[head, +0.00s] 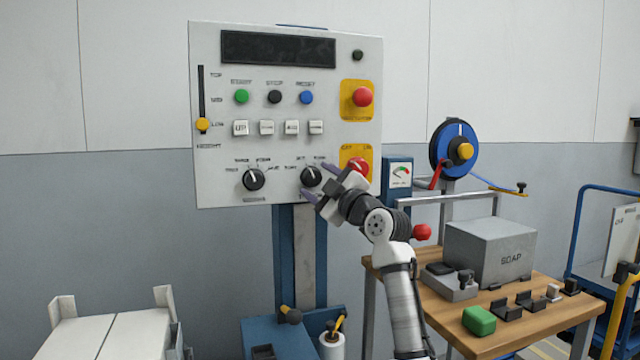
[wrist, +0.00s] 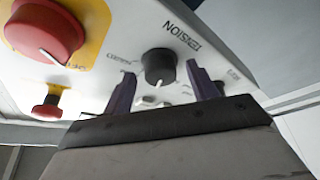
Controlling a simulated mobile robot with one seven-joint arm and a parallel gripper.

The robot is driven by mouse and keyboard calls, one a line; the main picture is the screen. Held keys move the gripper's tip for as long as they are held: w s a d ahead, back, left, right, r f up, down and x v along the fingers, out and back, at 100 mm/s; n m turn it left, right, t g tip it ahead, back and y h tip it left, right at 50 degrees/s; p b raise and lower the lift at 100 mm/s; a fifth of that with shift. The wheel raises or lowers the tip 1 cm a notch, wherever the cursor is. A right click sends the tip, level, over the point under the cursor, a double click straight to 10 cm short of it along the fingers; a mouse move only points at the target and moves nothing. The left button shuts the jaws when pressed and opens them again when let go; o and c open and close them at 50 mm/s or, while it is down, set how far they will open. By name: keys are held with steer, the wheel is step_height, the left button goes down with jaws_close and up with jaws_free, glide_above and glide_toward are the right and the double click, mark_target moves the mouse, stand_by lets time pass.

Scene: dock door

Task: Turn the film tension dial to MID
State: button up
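The film tension dial (head: 311,176) is a black round knob at the lower middle of the white control panel. In the wrist view the dial (wrist: 159,65) sits beside upside-down lettering that reads TENSION. Its white pointer mark points down in the wrist view and toward the upper left in the head view. The position labels around it are too small to read surely. My gripper (head: 316,180) is open, with its two dark purple fingers on either side of the dial. In the wrist view my gripper (wrist: 162,82) shows a gap between each finger and the knob.
A red rotary switch on yellow (head: 358,166) sits close right of the dial. A red mushroom button (head: 362,97) is above it. A second black dial (head: 253,179) is to the left. A wooden bench (head: 545,340) with a grey SOAP box (head: 490,252) stands at right.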

steer(key=b+v, duration=0.2)
steer(key=v, duration=1.1)
steer(key=shift+s+d, duration=0.2)
steer(key=shift+s, duration=0.15)
steer(key=shift+f, duration=0.15)
